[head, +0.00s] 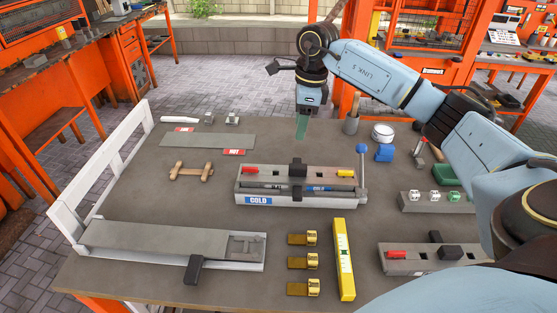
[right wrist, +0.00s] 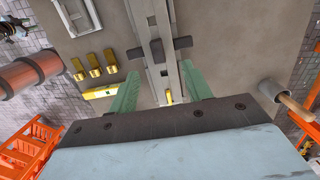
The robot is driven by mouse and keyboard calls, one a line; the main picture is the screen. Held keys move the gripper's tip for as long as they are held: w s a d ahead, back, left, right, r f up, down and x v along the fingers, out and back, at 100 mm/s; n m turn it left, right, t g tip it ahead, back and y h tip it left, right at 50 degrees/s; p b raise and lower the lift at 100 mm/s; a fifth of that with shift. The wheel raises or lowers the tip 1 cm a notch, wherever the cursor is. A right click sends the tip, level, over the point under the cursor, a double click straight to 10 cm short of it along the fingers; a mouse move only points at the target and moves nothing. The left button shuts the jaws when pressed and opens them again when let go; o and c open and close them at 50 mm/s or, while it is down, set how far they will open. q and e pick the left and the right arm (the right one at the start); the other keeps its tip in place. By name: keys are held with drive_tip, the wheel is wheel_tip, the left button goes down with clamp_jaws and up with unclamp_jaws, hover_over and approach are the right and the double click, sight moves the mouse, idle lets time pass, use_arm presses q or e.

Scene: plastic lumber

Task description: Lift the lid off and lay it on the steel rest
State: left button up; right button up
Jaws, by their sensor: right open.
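A long grey mould box (head: 265,199) with a blue COLD label sits mid-bench. Its grey top part, which looks like the lid (head: 322,172), has a black handle (head: 298,166) at its middle and is on the box. The flat grey plate with red HOT labels, which looks like the steel rest (head: 207,141), lies bare at the back left. My right gripper (head: 301,130) is open and empty, above and behind the box with its green fingers pointing down. In the right wrist view, grey bars and dark crosspieces show beyond the parted fingers (right wrist: 160,72). My left gripper is out of view.
A blue-knobbed lever (head: 362,150) stands at the box's right end. A wooden cradle (head: 190,170), yellow level (head: 343,258), brass clips (head: 303,262) and a long grey tray (head: 160,241) lie around. A second mould box (head: 412,262) is front right. Bench left of the COLD box is mostly clear.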

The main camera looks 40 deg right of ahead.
hover_over(299, 166)
drive_tip(key=f, duration=0.6)
drive_tip(key=shift+s+f, duration=0.15)
drive_tip(key=shift+s, duration=0.05)
drive_tip(key=shift+f, duration=0.9)
drive_tip(key=f, duration=0.3)
drive_tip(key=shift+w+f+p, duration=0.2)
drive_tip(key=shift+f+p, duration=0.1)
drive_tip(key=shift+p, duration=0.05)
drive_tip(key=shift+f, duration=0.3)
drive_tip(key=shift+c, duration=0.2)
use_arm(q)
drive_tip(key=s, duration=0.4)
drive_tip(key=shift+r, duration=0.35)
use_arm(e)
clamp_jaws()
